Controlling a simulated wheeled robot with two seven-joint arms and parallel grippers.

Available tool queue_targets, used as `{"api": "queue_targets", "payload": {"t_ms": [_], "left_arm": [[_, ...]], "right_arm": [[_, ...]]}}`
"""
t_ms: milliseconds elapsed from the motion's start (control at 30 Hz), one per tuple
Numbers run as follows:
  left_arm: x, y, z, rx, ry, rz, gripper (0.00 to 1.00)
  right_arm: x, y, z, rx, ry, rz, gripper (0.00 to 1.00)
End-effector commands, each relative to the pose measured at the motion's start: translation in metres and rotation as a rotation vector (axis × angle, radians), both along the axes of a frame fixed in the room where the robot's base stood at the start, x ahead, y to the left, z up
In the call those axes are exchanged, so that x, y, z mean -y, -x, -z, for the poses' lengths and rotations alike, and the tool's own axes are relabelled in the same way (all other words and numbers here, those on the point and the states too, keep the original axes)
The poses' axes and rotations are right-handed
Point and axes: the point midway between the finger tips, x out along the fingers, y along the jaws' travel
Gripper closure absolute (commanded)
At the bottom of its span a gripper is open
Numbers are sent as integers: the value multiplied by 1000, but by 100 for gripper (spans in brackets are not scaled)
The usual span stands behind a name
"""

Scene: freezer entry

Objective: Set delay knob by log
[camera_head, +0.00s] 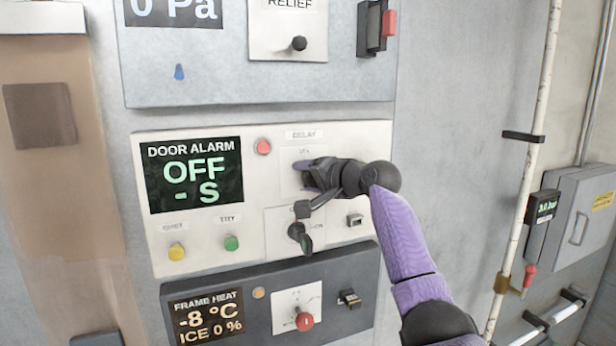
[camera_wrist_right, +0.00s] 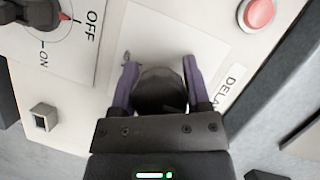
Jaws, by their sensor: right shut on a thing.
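The delay knob sits under the DELAY label (camera_head: 304,134) on the white door alarm panel (camera_head: 362,140). In the right wrist view the dark round knob (camera_wrist_right: 160,88) is between the two purple fingers of my right gripper (camera_wrist_right: 160,75). The gripper is shut on it, and in the head view my right gripper (camera_head: 312,176) covers most of the knob. The knob's pointer and scale are mostly hidden. The alarm display (camera_head: 193,175) reads "DOOR ALARM OFF - S". My left gripper is not in view.
Just below the gripper is an ON/OFF switch (camera_head: 300,236), also seen in the wrist view (camera_wrist_right: 50,18). A red button or lamp (camera_head: 263,146) is left of the DELAY label. Yellow (camera_head: 176,251) and green (camera_head: 231,242) buttons are lower left. A frame heat panel (camera_head: 350,320) is below. No log is legible.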

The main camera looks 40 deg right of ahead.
Motion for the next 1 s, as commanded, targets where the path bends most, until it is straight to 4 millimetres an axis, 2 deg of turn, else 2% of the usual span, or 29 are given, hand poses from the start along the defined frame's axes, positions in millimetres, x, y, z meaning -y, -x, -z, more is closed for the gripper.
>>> {"api": "queue_targets", "payload": {"t_ms": [133, 167, 300, 567, 633, 800, 1000], "left_arm": [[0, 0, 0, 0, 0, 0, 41], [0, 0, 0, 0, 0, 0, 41], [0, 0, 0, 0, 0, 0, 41], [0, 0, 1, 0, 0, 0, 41], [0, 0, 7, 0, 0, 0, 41], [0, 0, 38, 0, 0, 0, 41], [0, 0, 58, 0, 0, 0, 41]], "right_arm": [[0, 0, 3, -8, 1, -2, 98], [0, 0, 3, -8, 1, -2, 33], [0, 0, 2, -6, 0, -1, 4], [0, 0, 1, -3, 0, -1, 4], [1, 6, 2, 0, 2, 0, 4], [3, 46, 0, 1, 6, 2, 4], [4, 87, -10, -3, 2, 1, 4]]}}
